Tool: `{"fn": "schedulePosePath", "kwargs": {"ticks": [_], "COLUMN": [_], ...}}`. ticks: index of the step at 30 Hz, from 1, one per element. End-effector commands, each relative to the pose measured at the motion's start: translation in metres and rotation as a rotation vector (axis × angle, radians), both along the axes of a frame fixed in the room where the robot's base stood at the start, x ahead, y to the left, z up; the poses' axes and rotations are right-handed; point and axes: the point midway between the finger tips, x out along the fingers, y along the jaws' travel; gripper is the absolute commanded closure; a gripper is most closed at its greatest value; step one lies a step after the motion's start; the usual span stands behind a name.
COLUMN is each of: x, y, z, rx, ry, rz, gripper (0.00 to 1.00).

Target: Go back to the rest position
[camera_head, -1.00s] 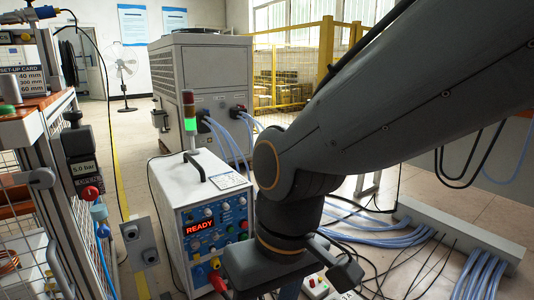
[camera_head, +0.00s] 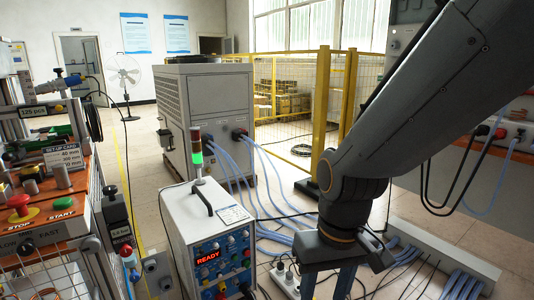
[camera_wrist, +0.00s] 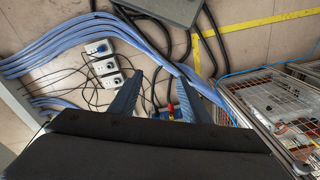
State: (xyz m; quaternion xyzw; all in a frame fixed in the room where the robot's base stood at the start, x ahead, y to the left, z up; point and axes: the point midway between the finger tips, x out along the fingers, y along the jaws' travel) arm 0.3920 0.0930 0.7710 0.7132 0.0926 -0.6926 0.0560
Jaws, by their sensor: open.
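My gripper (camera_wrist: 165,85) shows in the wrist view with its two dark fingers spread apart and nothing between them. It points down at the floor, over cables and small socket boxes. In the head view my arm comes in from the upper right and bends down at the lower middle; the gripper's fingers (camera_head: 330,284) are only partly in view at the bottom edge. The induction heater's power unit (camera_head: 207,240), a white and blue box with a red READY display and a green-lit signal tower (camera_head: 197,158), stands left of the arm.
A workbench (camera_head: 62,215) with stop and start buttons stands at the left. A large grey chiller (camera_head: 210,115) is behind the power unit. Blue hoses (camera_head: 265,185) and a cable duct (camera_head: 445,255) cross the floor. A yellow fence (camera_head: 345,100) stands behind. A wire basket (camera_wrist: 275,105) is right of my gripper.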

Motion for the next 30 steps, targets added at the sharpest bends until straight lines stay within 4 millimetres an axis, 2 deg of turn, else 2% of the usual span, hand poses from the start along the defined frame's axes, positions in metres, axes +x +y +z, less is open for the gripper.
{"fn": "schedulePosePath", "kwargs": {"ticks": [1,15,21,30], "x": [-0.003,-0.018,-0.022,-0.023], "y": [-0.008,-0.073,-0.088,-0.091], "z": [0.018,0.096,0.11,0.111], "rx": [-0.005,-0.04,-0.046,-0.047], "ry": [0.003,0.025,0.029,0.03], "rz": [-0.021,-0.179,-0.213,-0.218], "gripper": [0.57,0.57,0.57,0.57]}}
